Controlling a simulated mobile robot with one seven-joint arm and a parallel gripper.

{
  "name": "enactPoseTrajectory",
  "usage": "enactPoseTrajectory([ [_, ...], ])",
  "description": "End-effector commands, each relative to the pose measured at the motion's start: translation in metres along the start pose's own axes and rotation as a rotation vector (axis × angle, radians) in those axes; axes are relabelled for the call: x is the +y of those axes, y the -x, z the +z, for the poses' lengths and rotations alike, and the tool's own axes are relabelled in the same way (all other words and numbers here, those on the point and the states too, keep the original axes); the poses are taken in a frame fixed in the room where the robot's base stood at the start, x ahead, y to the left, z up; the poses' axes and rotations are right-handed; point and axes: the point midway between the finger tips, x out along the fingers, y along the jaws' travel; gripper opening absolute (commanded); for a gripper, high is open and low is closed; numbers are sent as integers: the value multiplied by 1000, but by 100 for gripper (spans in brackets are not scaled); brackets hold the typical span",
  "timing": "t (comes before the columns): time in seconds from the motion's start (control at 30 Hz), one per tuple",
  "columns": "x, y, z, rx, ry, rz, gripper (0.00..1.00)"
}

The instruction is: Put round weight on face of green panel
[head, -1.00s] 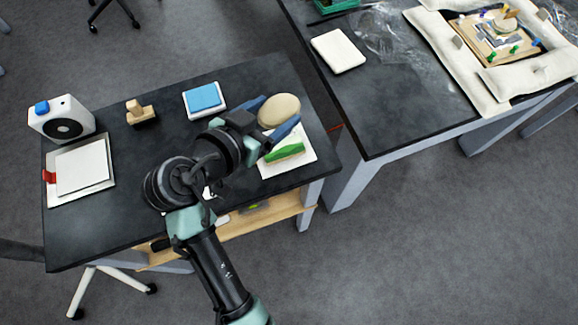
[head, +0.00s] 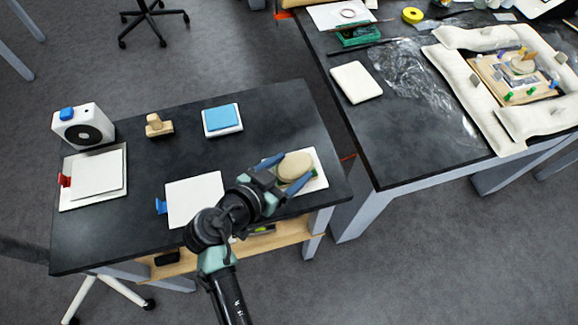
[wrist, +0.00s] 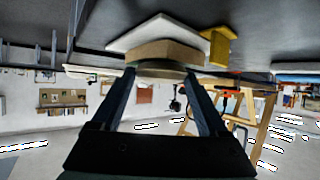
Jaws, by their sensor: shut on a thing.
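The round weight (head: 294,166) is a beige, rounded disc. My gripper (head: 292,172) is shut on it, with blue fingers on either side. The weight is over a white board (head: 319,181) at the right end of the near dark table. The green panel (head: 289,194) lies on this board and is almost wholly hidden by the weight and gripper; only a sliver of green shows. I cannot tell whether the weight touches the panel. In the wrist view, a tan, edge-on body (wrist: 164,52) is between the fingertips of my gripper (wrist: 160,76).
The near table (head: 250,155) holds a white sheet with a blue clip (head: 195,198), a blue pad (head: 221,117), a wooden stamp (head: 158,125) and a white box (head: 84,130). A second table (head: 400,140) stands to the right across a gap, with a padded wooden tray (head: 490,80).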

Motion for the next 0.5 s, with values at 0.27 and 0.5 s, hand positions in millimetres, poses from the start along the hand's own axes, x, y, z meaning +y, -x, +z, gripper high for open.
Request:
enactPoseTrajectory([
  [0.27,0,-2,2,3,-2,-1,0],
  [0.5,0,-1,2,0,0,0,100],
])
